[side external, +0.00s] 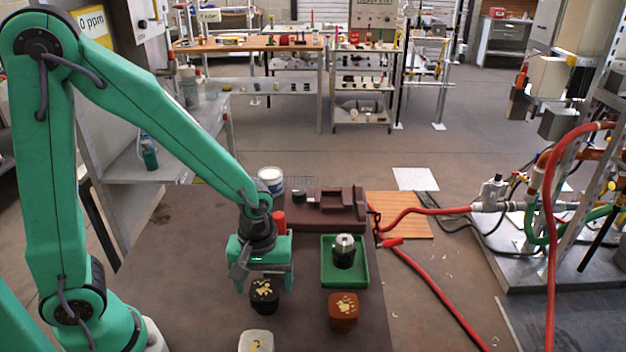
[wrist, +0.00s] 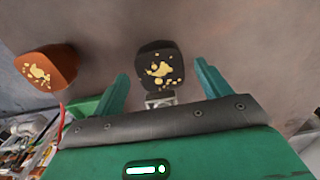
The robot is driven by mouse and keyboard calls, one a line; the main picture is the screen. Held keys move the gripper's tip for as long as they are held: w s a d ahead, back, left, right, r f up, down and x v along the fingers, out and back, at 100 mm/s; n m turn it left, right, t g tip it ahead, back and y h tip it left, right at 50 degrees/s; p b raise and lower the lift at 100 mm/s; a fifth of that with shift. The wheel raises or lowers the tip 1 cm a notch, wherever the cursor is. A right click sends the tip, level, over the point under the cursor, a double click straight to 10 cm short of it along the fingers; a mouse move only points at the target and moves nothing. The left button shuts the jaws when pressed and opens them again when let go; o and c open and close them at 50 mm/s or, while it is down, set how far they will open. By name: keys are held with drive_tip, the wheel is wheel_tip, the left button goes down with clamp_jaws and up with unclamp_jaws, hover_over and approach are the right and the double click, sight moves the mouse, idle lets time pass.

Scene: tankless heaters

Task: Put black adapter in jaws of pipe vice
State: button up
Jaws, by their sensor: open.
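A black piece with a silver top (side external: 344,252) stands upright in a green tray (side external: 328,281); it looks like the black adapter. A dark brown block-like fixture with raised parts, seemingly the pipe vice (side external: 350,206), lies behind the tray; its jaw gap is unclear. My gripper (side external: 264,284) is open, pointing down left of the tray. A black cup-like piece with yellow flecks (side external: 264,296) is below and near its fingers. In the wrist view this black piece (wrist: 160,65) appears between the open fingers, with a small silver part beside it. Contact cannot be told.
A brown-orange piece with yellow flecks (side external: 343,312) stands in front of the tray, and a pale one (side external: 257,341) near the front edge. A red cylinder (side external: 279,221) and a white tub (side external: 271,180) stand behind my gripper. Red hoses lie to the right.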

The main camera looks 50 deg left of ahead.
drive_tip(key=shift+f, duration=1.5)
drive_tip(key=c, duration=1.5)
drive_tip(key=shift+r, duration=0.15)
drive_tip(key=shift+r, duration=1.9)
drive_tip(key=s+d+r, duration=0.4)
drive_tip(key=s+d, duration=0.1)
drive_tip(key=s+d+r, duration=0.3)
drive_tip(key=shift+s+d, duration=0.1)
drive_tip(key=shift+d, duration=0.05)
